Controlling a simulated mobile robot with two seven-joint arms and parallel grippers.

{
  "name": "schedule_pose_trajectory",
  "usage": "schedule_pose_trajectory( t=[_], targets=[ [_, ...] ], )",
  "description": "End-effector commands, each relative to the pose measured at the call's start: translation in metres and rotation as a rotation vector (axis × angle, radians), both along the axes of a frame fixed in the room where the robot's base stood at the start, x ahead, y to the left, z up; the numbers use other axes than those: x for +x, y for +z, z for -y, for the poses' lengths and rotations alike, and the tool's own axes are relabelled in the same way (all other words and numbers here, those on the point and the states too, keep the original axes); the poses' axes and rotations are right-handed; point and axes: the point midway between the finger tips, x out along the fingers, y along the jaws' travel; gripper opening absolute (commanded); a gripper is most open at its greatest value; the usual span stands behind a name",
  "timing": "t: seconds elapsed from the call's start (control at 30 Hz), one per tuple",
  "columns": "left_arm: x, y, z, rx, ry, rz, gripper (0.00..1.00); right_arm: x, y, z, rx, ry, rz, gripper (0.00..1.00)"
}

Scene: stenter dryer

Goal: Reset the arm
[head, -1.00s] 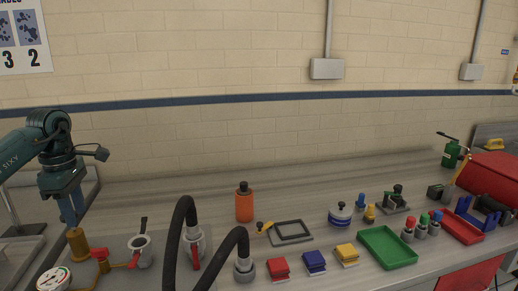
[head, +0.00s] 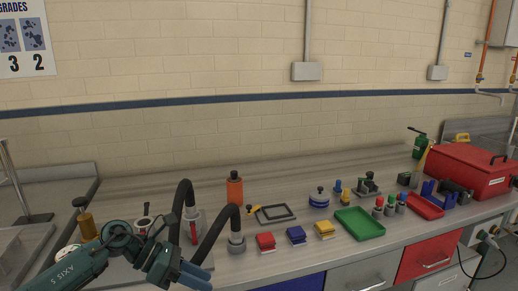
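My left arm (head: 118,240) comes in from the lower left and reaches low across the front of the bench. Its gripper (head: 196,278) points right and slightly down, in front of the bench's front edge. Its blue-grey fingers lie close together and I see nothing between them; the gap is too unclear to judge. It is apart from the black curved hoses (head: 212,222) behind it. The brass cylinder (head: 86,224) stands at the left, clear of the gripper. The arm partly hides the white cup (head: 143,224) and the fittings near it. My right gripper is out of view.
The grey bench (head: 290,243) holds an orange bottle (head: 234,190), red (head: 265,241), blue (head: 296,235) and yellow (head: 325,229) blocks, a green tray (head: 360,224) and a red toolbox (head: 468,170). Drawers lie below its front edge.

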Motion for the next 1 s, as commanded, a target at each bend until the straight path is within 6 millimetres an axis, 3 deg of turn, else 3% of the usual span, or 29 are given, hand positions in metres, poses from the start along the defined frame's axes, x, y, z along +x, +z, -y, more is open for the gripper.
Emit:
schedule_pose_trajectory(
  t=[0.03,0.1,0.2,0.27,0.37,0.47,0.53,0.7,0.77,0.8,0.9,1.0],
  targets=[
    [-0.017,-0.007,0.033,-0.157,0.055,-0.09,0.35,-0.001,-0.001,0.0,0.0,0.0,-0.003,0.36],
    [-0.03,-0.003,0.065,-0.367,0.162,-0.224,0.35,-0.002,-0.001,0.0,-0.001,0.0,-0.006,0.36],
    [-0.043,0.003,0.09,-0.649,0.341,-0.457,0.35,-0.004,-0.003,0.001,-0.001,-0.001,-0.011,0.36],
    [-0.048,0.004,0.094,-0.807,0.461,-0.615,0.35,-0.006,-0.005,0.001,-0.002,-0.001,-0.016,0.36],
    [-0.054,-0.007,0.087,-1.05,0.687,-0.904,0.35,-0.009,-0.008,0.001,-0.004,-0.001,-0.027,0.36],
    [-0.064,-0.033,0.067,-1.265,0.934,-1.212,0.35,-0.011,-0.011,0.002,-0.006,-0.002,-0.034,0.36],
    [-0.077,-0.061,0.049,-1.395,1.119,-1.434,0.35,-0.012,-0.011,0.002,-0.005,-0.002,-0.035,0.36],
    [-0.137,-0.134,0.013,-1.629,1.559,-1.922,0.35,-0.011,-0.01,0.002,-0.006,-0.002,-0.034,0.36],
    [-0.16,-0.154,0.005,-1.677,1.685,-2.052,0.35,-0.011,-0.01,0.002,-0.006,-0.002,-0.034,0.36],
    [-0.173,-0.164,0.002,1.604,-1.651,1.998,0.35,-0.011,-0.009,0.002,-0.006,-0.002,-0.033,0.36],
    [-0.198,-0.18,-0.003,1.477,-1.593,1.902,0.35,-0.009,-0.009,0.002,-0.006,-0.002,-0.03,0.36],
    [-0.21,-0.187,-0.005,1.421,-1.568,1.86,0.35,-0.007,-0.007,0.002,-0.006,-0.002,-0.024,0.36]
  ],
)
